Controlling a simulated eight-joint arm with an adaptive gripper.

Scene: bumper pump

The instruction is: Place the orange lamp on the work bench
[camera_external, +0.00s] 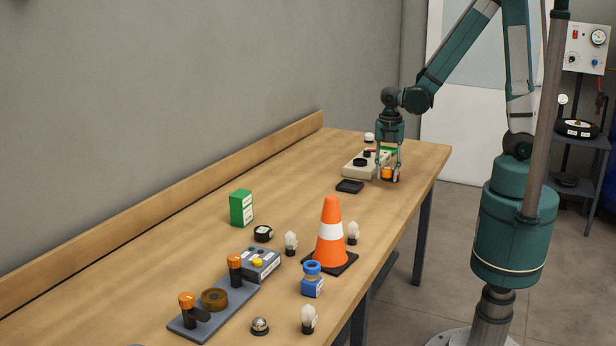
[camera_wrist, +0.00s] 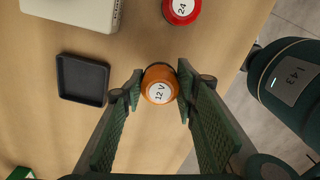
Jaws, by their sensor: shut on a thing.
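The orange lamp (camera_external: 387,173) is between the fingers of my gripper (camera_external: 389,178) near the far right edge of the work bench (camera_external: 190,240). In the wrist view the lamp (camera_wrist: 159,88) shows its round top with a "12 V" label. The fingers of my gripper (camera_wrist: 157,90) are shut on it from both sides. The lamp is low, at or just above the bench top; I cannot tell whether it touches the wood.
A black square tray (camera_wrist: 82,80) and a beige box (camera_wrist: 75,10) lie to the left in the wrist view. A red lamp (camera_wrist: 181,8) marked "24" stands near the top. An orange cone (camera_external: 331,228), bulbs and a blue jar (camera_external: 312,281) stand nearer the camera. Bare wood surrounds the tray.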

